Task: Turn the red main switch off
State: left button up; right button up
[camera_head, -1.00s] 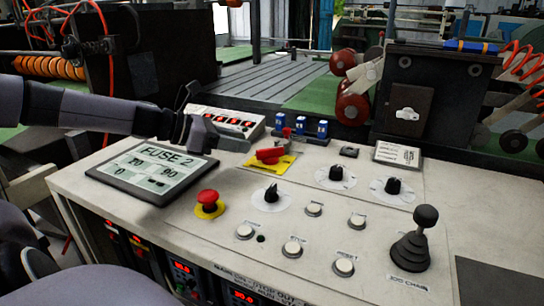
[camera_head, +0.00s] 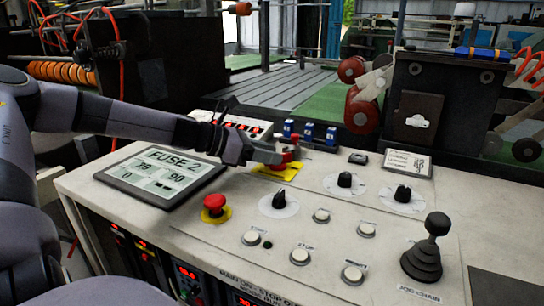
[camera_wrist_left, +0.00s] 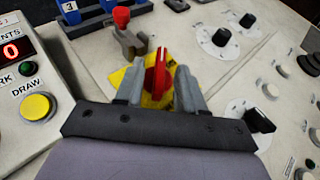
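The red main switch is a red rotary handle (camera_wrist_left: 157,78) on a yellow plate (camera_head: 288,173) on the console top. In the left wrist view the handle stands roughly upright in the picture, pointing away from the wrist. My left gripper (camera_wrist_left: 160,66) is open, with one grey finger on each side of the handle. A narrow gap shows on both sides, so I cannot tell any contact. In the head view the left gripper (camera_head: 279,158) covers most of the handle. My right gripper is in neither view.
A red-knobbed lever (camera_wrist_left: 122,22) stands just beyond the switch, close to the left finger. A red emergency button (camera_head: 214,203), a display (camera_head: 158,175), black knobs (camera_head: 345,180), white buttons and a black joystick (camera_head: 424,255) surround it. Blue blocks (camera_head: 309,132) stand behind.

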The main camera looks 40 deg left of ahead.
pick_arm(q)
jog(key=shift+w+d+f, duration=0.25)
jog(key=shift+w+d, duration=0.05)
jog(key=shift+w, duration=0.2)
grip_shut()
